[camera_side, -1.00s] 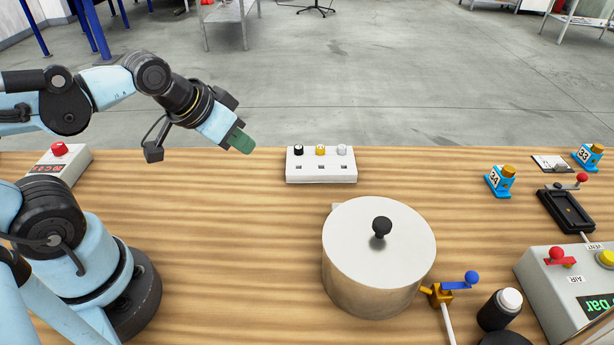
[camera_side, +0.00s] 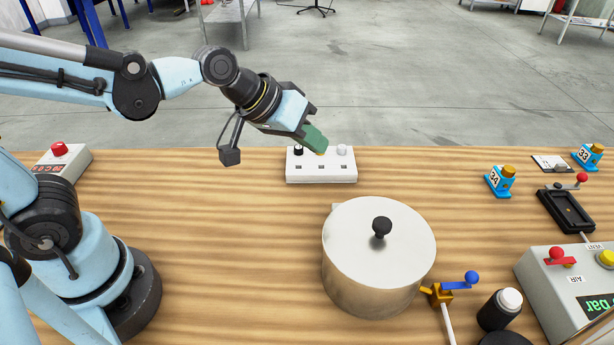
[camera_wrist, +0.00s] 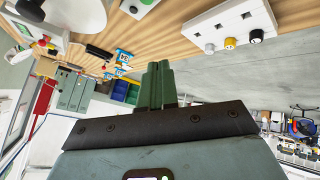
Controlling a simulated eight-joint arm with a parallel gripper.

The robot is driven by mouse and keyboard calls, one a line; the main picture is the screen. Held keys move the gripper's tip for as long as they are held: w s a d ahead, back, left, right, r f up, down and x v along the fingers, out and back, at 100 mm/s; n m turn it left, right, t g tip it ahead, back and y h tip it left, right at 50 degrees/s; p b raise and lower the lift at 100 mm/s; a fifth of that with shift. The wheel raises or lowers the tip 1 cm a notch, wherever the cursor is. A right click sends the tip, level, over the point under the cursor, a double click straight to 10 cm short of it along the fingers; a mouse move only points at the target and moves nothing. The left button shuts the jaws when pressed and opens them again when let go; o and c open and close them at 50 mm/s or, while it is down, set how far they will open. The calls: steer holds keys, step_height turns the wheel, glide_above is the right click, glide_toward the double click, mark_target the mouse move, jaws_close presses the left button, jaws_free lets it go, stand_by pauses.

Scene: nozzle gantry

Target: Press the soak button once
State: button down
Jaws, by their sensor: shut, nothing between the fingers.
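A white box (camera_side: 310,174) on the table carries a row of black (camera_side: 298,150), yellow and white (camera_side: 342,149) buttons. I cannot read a soak label on any of them. My gripper (camera_side: 319,147), with green fingers, is shut and empty, tilted down in front of the yellow button, hiding most of it in the side view. Whether it touches the button cannot be told there. In the wrist view the box stands apart from the fingertips (camera_wrist: 158,68), with its white (camera_wrist: 209,48), yellow (camera_wrist: 230,43) and black (camera_wrist: 256,36) buttons all visible.
A lidded metal pot (camera_side: 350,275) with a black knob stands front right of the box, beside a blue-handled valve (camera_side: 460,283). A red-button box (camera_side: 62,166) is at left, a control box (camera_side: 565,280) at right. Wood left of the pot is clear.

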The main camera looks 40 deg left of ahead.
steer(key=w+d+n+h, duration=0.1)
steer(key=w+d, duration=0.2)
steer(key=d, duration=0.2)
steer(key=shift+d+f+h, duration=0.25)
steer(key=shift+d+h, duration=0.05)
steer(key=shift+d, duration=0.05)
steer(key=shift+f, duration=0.1)
steer(key=shift+s+f, duration=0.1)
steer(key=shift+f, duration=4.25)
steer(key=shift+f, duration=0.1)
steer(key=shift+f, duration=0.3)
steer(key=shift+f, duration=0.45)
steer(key=shift+r, duration=0.9)
